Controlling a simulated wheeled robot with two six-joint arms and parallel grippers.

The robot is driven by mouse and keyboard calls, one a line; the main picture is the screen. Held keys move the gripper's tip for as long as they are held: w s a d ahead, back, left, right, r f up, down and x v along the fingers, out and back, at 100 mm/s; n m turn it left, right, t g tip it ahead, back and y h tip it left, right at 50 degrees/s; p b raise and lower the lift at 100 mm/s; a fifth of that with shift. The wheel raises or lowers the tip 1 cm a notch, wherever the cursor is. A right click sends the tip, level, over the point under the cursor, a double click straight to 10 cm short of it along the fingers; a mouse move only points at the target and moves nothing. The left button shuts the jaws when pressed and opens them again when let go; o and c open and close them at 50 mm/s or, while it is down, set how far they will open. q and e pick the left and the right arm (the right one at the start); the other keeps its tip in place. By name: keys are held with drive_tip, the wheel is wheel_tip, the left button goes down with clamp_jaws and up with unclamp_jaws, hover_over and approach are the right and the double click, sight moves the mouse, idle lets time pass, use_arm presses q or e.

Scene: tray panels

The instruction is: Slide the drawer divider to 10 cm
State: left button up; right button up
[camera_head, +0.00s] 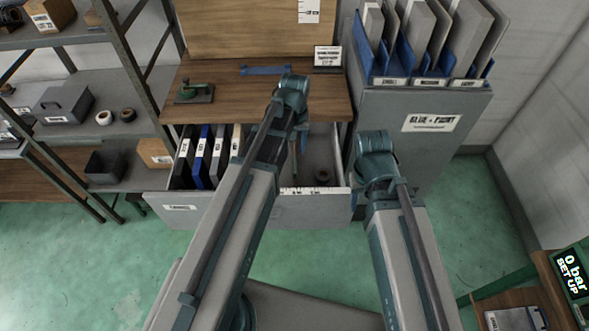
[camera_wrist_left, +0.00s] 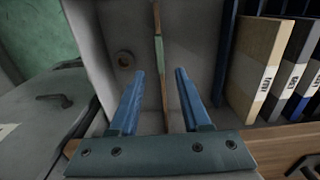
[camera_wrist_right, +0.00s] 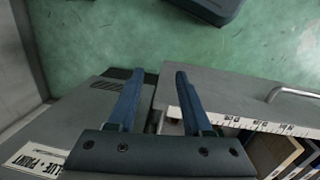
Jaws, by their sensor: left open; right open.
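The pulled-out grey drawer (camera_head: 250,212) has a white ruler strip (camera_head: 300,190) along its front edge, also visible in the right wrist view (camera_wrist_right: 255,125). In the left wrist view, a thin upright wood-coloured divider (camera_wrist_left: 157,20) with a pale green part stands in the drawer. My left gripper (camera_wrist_left: 166,72) is open above the drawer, its fingers apart on either side of the divider in the picture; contact is not visible. My right gripper (camera_wrist_right: 162,72) is open and empty, near the drawer's front corner.
Several binders (camera_head: 203,155) stand in the drawer's left part. A small dark roll (camera_head: 322,175) lies in its right part. A grey cabinet (camera_head: 425,110) with upright folders stands at the right. A wooden worktop (camera_head: 225,75) lies behind. Green floor is clear in front.

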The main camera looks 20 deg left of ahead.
sight(295, 165)
use_arm(q)
wheel_tip(295, 165, down, 10)
drive_tip(key=b, duration=0.8)
drive_tip(key=shift+r+b, duration=0.1)
drive_tip(key=shift+b, duration=0.25)
clamp_jaws()
idle(0.7)
